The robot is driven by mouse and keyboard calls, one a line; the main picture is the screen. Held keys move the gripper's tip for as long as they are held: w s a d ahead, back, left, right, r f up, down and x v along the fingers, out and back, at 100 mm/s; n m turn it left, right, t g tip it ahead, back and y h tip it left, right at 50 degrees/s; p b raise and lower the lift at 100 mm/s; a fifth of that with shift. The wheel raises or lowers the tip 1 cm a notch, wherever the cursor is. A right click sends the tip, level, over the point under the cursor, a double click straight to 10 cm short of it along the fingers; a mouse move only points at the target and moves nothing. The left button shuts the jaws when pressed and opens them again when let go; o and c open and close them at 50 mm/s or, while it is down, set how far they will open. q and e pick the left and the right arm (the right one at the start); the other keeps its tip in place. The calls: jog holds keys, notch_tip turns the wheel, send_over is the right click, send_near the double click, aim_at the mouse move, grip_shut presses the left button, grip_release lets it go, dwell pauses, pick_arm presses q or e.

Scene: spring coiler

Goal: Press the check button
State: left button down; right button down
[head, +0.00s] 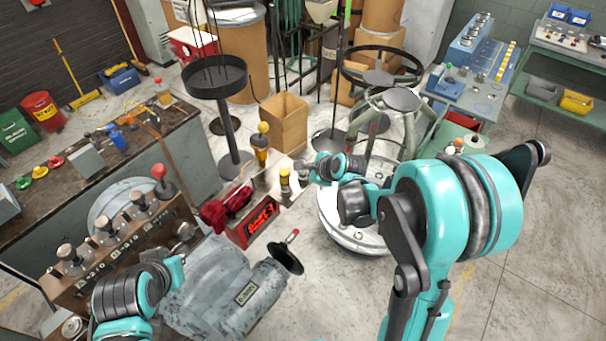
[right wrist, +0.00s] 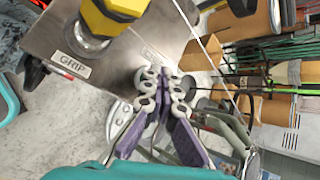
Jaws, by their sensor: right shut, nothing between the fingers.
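My right gripper (head: 303,168) is at the steel panel (head: 262,180) in the middle of the head view. In the right wrist view its fingers (right wrist: 166,76) are shut with nothing between them, over the panel's edge. A yellow-topped knob (head: 284,183) stands on the panel beside the fingertips. The right wrist view shows a yellow knob (right wrist: 115,12) with a GRIP label (right wrist: 73,65). Another label (right wrist: 150,53) by the fingertips is too small to read. I cannot make out a check button; the fingers hide part of the panel.
A red lit display (head: 262,215) is on the panel's front. A grey machine housing (head: 215,285) with a handwheel (head: 286,256) stands in front. A brown lever box (head: 125,235) is at left. A cardboard box (head: 283,127) stands behind. Open floor lies at right.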

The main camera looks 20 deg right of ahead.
jog(key=shift+r, duration=0.1)
jog(key=shift+r+p, duration=0.6)
jog(key=shift+r, duration=0.1)
jog(key=shift+r+p, duration=1.85)
jog(key=shift+r, duration=0.7)
